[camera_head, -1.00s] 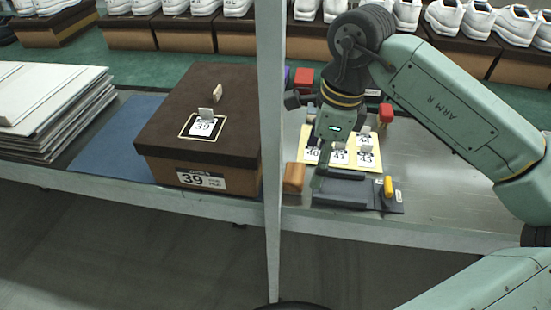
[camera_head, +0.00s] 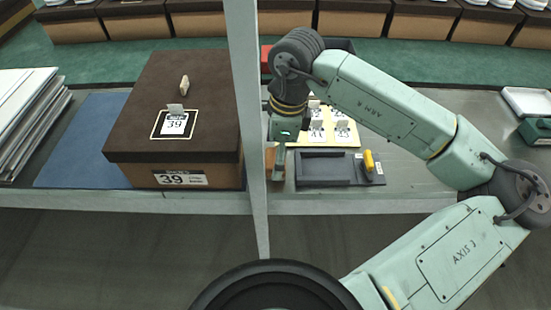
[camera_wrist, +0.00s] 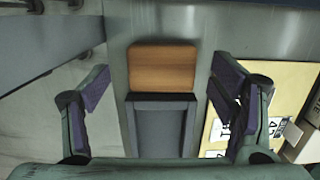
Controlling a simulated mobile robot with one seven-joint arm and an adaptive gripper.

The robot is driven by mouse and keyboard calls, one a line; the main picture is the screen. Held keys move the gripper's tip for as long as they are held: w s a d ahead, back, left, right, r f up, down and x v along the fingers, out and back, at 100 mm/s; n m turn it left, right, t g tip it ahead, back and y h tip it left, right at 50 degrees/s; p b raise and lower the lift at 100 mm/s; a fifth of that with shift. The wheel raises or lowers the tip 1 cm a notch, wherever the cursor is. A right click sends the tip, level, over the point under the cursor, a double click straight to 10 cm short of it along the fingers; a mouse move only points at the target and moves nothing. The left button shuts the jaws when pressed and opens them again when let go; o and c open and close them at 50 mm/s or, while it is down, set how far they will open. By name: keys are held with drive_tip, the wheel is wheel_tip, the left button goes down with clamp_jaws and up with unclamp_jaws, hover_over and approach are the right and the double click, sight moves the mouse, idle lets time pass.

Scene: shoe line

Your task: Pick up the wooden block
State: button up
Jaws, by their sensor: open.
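The wooden block (camera_wrist: 161,69) is a brown rectangular piece lying on the grey metal bench, close to the end of a dark tray. In the wrist view it lies between my two open fingers, a little beyond the line of their tips, with no finger touching it. My gripper (camera_wrist: 160,90) is empty. In the head view the block (camera_head: 270,160) is partly hidden behind my gripper (camera_head: 279,166), which points down over it beside the post.
The dark tray (camera_head: 323,180) with a yellow handle (camera_head: 369,160) is right of the block. A pale upright post (camera_head: 245,110) and a brown shoe box (camera_head: 170,140) are to the left. A white tray (camera_head: 524,101) is far right.

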drive_tip(key=shift+a+f, duration=0.2)
drive_tip(key=shift+f, duration=1.25)
drive_tip(key=shift+c, duration=0.3)
drive_tip(key=c, duration=1.2)
